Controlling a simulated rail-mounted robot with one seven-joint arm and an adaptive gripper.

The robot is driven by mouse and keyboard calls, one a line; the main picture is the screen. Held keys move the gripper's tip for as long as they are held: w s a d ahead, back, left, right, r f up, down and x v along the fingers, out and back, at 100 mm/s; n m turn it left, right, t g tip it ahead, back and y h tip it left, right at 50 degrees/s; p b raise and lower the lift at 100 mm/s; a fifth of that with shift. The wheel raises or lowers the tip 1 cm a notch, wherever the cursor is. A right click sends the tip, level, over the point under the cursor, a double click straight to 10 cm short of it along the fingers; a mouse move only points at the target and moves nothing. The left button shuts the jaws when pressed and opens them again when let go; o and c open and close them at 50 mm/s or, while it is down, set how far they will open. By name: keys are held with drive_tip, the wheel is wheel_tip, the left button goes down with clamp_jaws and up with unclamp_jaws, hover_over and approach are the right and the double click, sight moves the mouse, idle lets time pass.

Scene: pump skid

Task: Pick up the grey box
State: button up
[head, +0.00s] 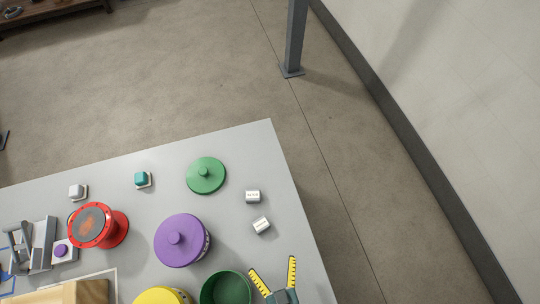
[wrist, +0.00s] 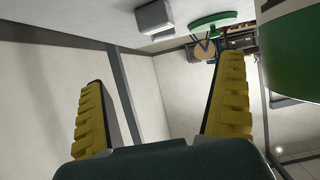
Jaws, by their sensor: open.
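My gripper (head: 272,265) is open and empty at the table's front right, far to the right of that box. In the wrist view my gripper's yellow fingers (wrist: 163,72) are spread with nothing between them. A grey block-like object (wrist: 154,17) shows beyond them at the top; I cannot tell which object it is.
Two silver pieces (head: 253,196) (head: 261,225) lie beyond my gripper. A green tub (head: 226,289) stands just left of it. A purple lidded drum (head: 181,241), green lid (head: 206,175), red flanged spool (head: 113,229) and teal cube (head: 141,179) occupy the table.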

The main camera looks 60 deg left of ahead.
drive_tip(key=b, duration=0.3)
approach(261, 225)
drive_tip(key=x, duration=0.5)
drive_tip(key=shift+a+r, duration=0.15)
drive_tip(key=shift+a, duration=0.2)
drive_tip(key=b+x, duration=0.1)
drive_tip(key=x, duration=0.1)
drive_tip(key=b+x, duration=0.1)
drive_tip(key=x, duration=0.1)
drive_tip(key=shift+w+a+f+b, duration=0.2)
drive_tip(key=shift+f+b, duration=0.15)
drive_tip(key=shift+f, duration=0.15)
drive_tip(key=shift+a, duration=0.15)
drive_tip(key=c, duration=1.5)
